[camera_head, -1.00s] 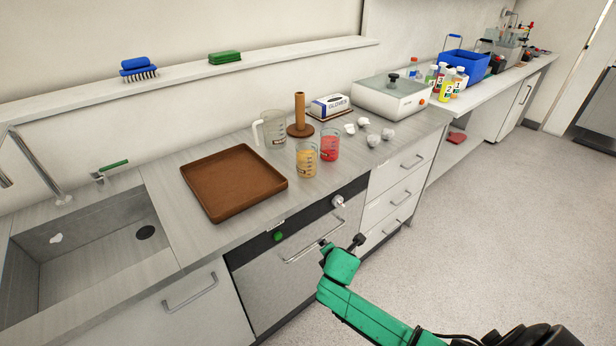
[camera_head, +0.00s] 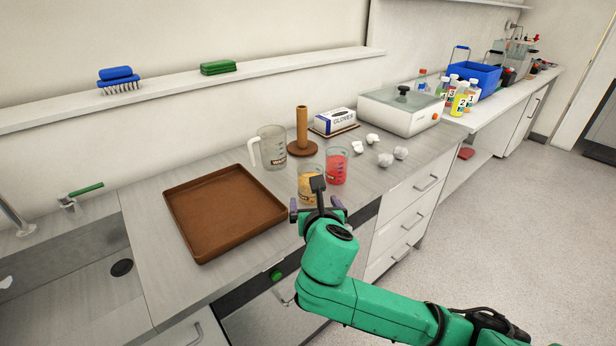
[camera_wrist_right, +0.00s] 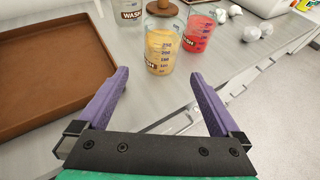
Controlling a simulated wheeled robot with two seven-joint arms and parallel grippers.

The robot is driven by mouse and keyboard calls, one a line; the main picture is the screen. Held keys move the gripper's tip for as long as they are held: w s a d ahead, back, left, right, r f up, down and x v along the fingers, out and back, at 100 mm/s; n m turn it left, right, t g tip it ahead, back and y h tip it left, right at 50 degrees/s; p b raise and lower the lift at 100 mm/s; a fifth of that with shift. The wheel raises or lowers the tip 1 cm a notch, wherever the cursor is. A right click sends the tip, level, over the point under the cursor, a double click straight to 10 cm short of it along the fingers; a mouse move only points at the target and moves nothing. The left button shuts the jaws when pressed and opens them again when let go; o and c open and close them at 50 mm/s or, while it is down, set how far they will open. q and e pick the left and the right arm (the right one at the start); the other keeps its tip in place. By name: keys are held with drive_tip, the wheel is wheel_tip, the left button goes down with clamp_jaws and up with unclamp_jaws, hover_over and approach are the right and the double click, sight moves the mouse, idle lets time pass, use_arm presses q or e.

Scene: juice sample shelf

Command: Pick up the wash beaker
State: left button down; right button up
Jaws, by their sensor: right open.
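A clear handled jug (camera_head: 272,146) stands behind the tray's right corner; its label reads WASH in the wrist view (camera_wrist_right: 131,14). A beaker of yellow-orange liquid (camera_head: 308,174) stands in front of it, partly hidden by my gripper in the head view; it shows fully in the wrist view (camera_wrist_right: 160,45), its label ending in SH. A beaker of red liquid (camera_head: 337,168) stands to its right, its label only partly visible. My right gripper (camera_head: 316,204) is open and empty at the counter's front edge, just short of the yellow beaker, which lies ahead between its purple fingers (camera_wrist_right: 160,76). My left gripper is out of view.
A brown tray (camera_head: 188,246) lies left of the beakers. A brown post on a round base (camera_head: 302,148), a glove box (camera_head: 334,121) and several crumpled white pieces (camera_head: 385,160) stand behind and right. The sink is at far left.

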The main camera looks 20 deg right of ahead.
drive_tip(key=x, duration=0.7)
drive_tip(key=shift+w+d+r, duration=0.1)
drive_tip(key=shift+w+d, duration=0.05)
drive_tip(key=shift+w, duration=0.05)
drive_tip(key=x, duration=0.5)
drive_tip(key=shift+w+d+f, duration=0.1)
drive_tip(key=shift+d+f, duration=0.05)
drive_tip(key=shift+f, duration=0.1)
drive_tip(key=shift+w+f, duration=0.1)
drive_tip(key=shift+w, duration=0.1)
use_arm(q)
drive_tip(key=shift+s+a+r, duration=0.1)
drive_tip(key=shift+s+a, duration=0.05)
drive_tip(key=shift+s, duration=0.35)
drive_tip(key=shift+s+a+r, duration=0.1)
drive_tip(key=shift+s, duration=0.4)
use_arm(e)
drive_tip(key=c, duration=1.5)
